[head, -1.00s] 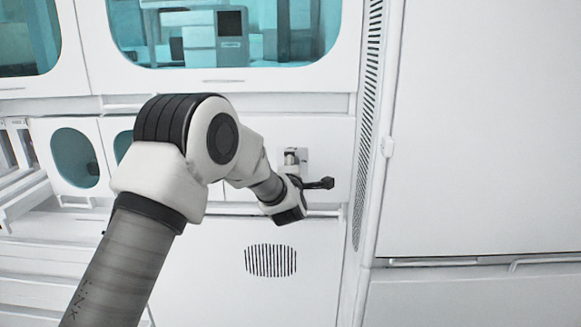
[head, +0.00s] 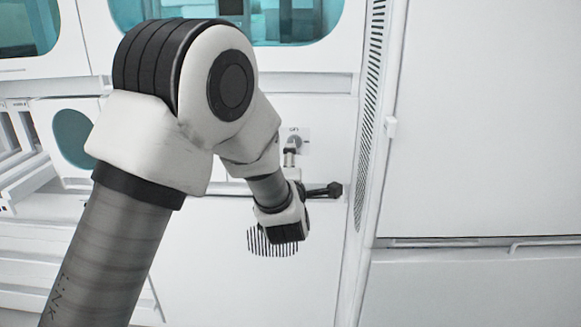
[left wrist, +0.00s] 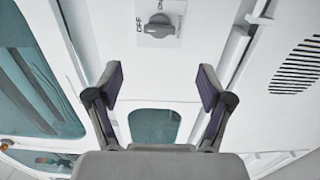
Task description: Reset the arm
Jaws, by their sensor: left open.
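My left arm (head: 128,240) rises from the lower left in the head view and bends over to the right. Its wrist (head: 282,215) hangs in front of the white wall, and a dark end part (head: 325,190) sticks out to its right. In the left wrist view my left gripper (left wrist: 160,88) is open, with two dark fingers spread wide and nothing between them. A grey rotary knob (left wrist: 158,27) on a white plate marked OFF is on the wall beyond the fingertips, apart from them. The knob's plate (head: 303,134) also shows in the head view, just above the wrist. My right gripper is not in view.
A slotted vent (head: 262,242) is in the wall behind the wrist. A tall pillar with a long grille (head: 368,110) stands to the right, beside a plain white panel (head: 485,120). Teal windows (head: 300,18) are above. White railings (head: 25,150) are at the left.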

